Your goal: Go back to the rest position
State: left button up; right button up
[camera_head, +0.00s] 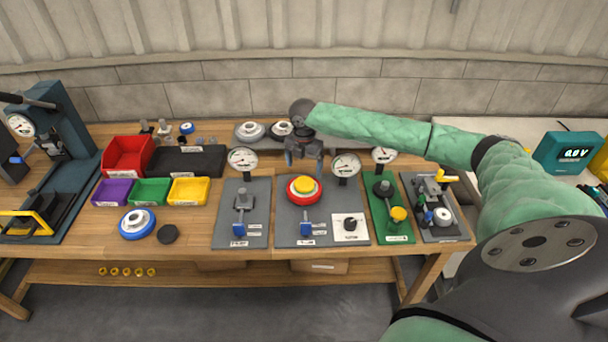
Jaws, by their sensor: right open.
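My right gripper (304,153) hangs over the back of the workbench (185,258), its two fingers pointing down and apart, with nothing visible between them. It is above and behind the grey panel (322,211) with the red and yellow button (303,188), between two round gauges. My right arm, in a green sleeve, reaches in from the lower right across the bench's right side. My left gripper does not show in this view.
Gauges (242,159) stand up behind the panels. Red (128,155), purple, green and yellow bins sit at left, near a blue-rimmed disc (137,223). A dark press (62,150) stands at far left. A teal meter (567,152) is at right.

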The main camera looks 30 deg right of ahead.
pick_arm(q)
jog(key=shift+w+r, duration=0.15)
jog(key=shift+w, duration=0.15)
pick_arm(e)
jog(key=shift+r, duration=0.45)
